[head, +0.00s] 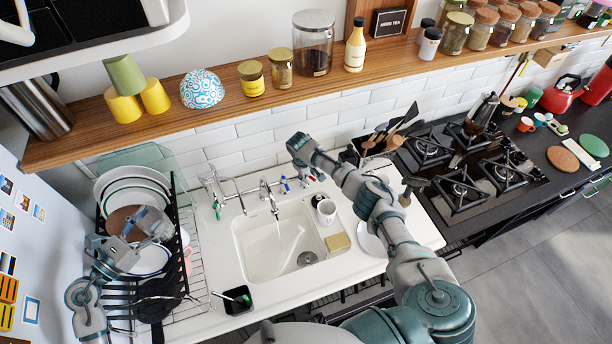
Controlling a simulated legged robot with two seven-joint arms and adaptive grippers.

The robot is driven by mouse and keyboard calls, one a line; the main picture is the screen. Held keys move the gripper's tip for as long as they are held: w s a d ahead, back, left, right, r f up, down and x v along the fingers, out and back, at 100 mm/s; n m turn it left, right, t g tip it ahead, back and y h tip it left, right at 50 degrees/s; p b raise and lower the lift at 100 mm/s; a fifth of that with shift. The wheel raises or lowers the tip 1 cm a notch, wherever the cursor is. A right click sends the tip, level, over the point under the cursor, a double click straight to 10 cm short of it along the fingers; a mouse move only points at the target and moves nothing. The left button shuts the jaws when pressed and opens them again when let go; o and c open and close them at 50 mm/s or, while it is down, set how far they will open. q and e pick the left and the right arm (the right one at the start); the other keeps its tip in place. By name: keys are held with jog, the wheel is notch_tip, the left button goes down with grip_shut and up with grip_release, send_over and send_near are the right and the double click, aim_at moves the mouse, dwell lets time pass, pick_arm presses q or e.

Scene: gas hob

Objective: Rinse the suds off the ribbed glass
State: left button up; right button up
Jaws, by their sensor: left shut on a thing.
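My left gripper (138,243) is over the dish rack, left of the sink, shut on a clear, greyish thing that appears to be the ribbed glass (153,222). Its ribs and any suds are too small to make out. The tap (268,193) stands at the sink's back edge, and a thin stream of water (280,228) runs into the white sink (240,246). The glass is apart from the stream. My right arm reaches over the counter right of the sink, with its end (300,148) above and behind the tap; its fingers are not clear.
The dish rack (188,262) holds plates and bowls. A black tray (237,299) lies in front. The gas hob (470,172) is right; a wooden shelf (215,98) runs above.

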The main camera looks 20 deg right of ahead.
jog(key=v, duration=1.1)
jog(key=shift+r, duration=0.3)
